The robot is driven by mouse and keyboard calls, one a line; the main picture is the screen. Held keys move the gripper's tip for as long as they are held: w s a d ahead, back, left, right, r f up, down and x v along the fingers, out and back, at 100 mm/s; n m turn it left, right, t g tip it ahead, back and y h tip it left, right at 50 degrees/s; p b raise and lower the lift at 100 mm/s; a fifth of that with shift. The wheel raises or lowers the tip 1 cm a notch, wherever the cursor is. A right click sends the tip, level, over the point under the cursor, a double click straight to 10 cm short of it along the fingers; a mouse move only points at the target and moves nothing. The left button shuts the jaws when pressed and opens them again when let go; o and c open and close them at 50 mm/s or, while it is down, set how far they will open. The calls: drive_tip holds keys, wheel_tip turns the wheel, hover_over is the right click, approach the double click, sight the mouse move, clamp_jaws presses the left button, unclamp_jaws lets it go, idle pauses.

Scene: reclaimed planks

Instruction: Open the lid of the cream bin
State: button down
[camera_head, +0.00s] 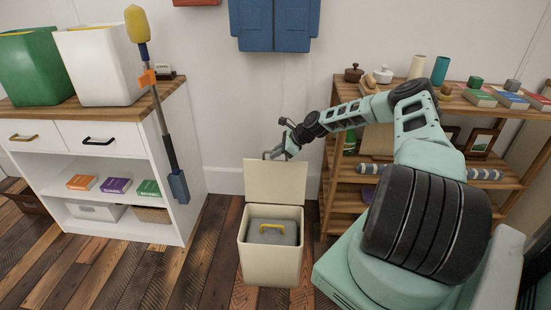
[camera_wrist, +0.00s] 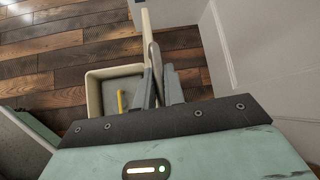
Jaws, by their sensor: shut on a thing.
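The cream bin (camera_head: 254,262) stands on the floor in the middle of the head view, with its inside showing. Its lid (camera_head: 275,182) stands up, roughly upright, at the back of the bin. A grey block with a yellow handle (camera_head: 271,231) is inside. My gripper (camera_head: 275,154) is at the top edge of the lid and shut on it. In the wrist view the lid (camera_wrist: 149,38) shows nearly edge-on, running to between the fingers (camera_wrist: 160,84). The bin (camera_wrist: 92,92) is open beside it. The exact grip point is partly hidden.
A white cabinet (camera_head: 180,185) stands left, with a yellow-headed tool (camera_head: 165,125) leaning on it. A wooden shelf (camera_head: 328,185) with small objects stands right, close to my arm. The wall is behind the bin. The plank floor (camera_head: 215,265) left of the bin is clear.

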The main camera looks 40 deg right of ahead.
drive_tip(key=shift+w+d+f, duration=0.2)
drive_tip(key=shift+w+d, duration=0.3)
drive_tip(key=shift+d, duration=0.2)
drive_tip(key=c, duration=1.5)
unclamp_jaws()
drive_tip(key=shift+r, duration=0.1)
drive_tip(key=p+v, duration=0.1)
drive_tip(key=v, duration=1.6)
drive_tip(key=shift+s+p, duration=0.15)
drive_tip(key=shift+p, duration=0.25)
